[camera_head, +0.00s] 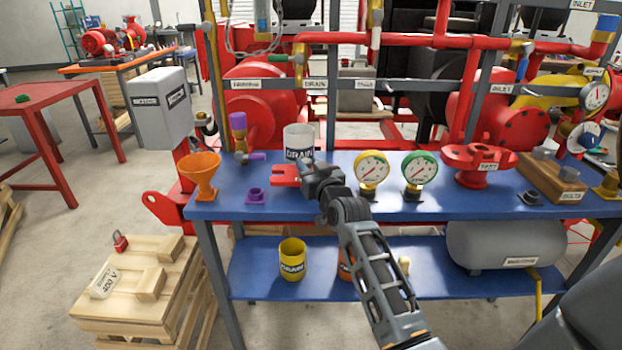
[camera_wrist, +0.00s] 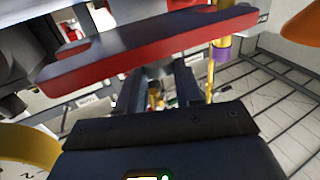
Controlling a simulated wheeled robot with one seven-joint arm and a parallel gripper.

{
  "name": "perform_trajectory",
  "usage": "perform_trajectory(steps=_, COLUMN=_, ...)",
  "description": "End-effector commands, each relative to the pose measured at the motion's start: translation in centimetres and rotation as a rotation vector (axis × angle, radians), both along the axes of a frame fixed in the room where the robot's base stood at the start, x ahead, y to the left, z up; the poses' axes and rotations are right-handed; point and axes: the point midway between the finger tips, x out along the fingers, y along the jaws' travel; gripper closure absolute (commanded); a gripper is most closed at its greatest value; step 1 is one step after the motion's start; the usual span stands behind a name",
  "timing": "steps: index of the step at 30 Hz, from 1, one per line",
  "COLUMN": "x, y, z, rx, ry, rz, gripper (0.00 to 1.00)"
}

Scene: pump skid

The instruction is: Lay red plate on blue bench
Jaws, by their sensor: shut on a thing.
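The red plate (camera_head: 284,173) is a flat piece with a notch at its left end. My gripper (camera_head: 308,178) is shut on it over the left-middle of the blue bench (camera_head: 292,207). The plate lies roughly flat in front of the white DRAIN cup; I cannot tell whether it touches the bench top. In the wrist view the red plate (camera_wrist: 160,48) spans the top of the picture, with my gripper (camera_wrist: 155,88) below it. My gripper and wrist hide part of the bench behind them.
On the bench stand a white DRAIN cup (camera_head: 299,141), an orange funnel (camera_head: 201,173), a purple fitting (camera_head: 256,196), two gauges (camera_head: 372,170) (camera_head: 419,171) and a red flanged part (camera_head: 478,165). The bench's front left is fairly clear. A lower shelf (camera_head: 245,265) holds more containers.

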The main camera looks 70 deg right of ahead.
Motion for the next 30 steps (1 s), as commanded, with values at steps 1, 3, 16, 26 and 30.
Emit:
perform_trajectory(steps=1, x=0.0, y=0.0, z=-0.3, rx=-0.001, ry=-0.003, rz=-0.001, gripper=1.0)
perform_trajectory(steps=3, x=0.0, y=0.0, z=-1.2, rx=0.0, ry=-0.001, rz=-0.001, gripper=1.0)
perform_trajectory(steps=16, x=0.0, y=0.0, z=-3.2, rx=-0.003, ry=-0.003, rz=-0.001, gripper=1.0)
perform_trajectory(steps=26, x=0.0, y=0.0, z=-3.7, rx=0.0, ry=0.0, rz=-0.001, gripper=0.47)
perform_trajectory(steps=30, x=0.0, y=0.0, z=-3.7, rx=0.0, ry=0.0, rz=-0.001, gripper=0.39)
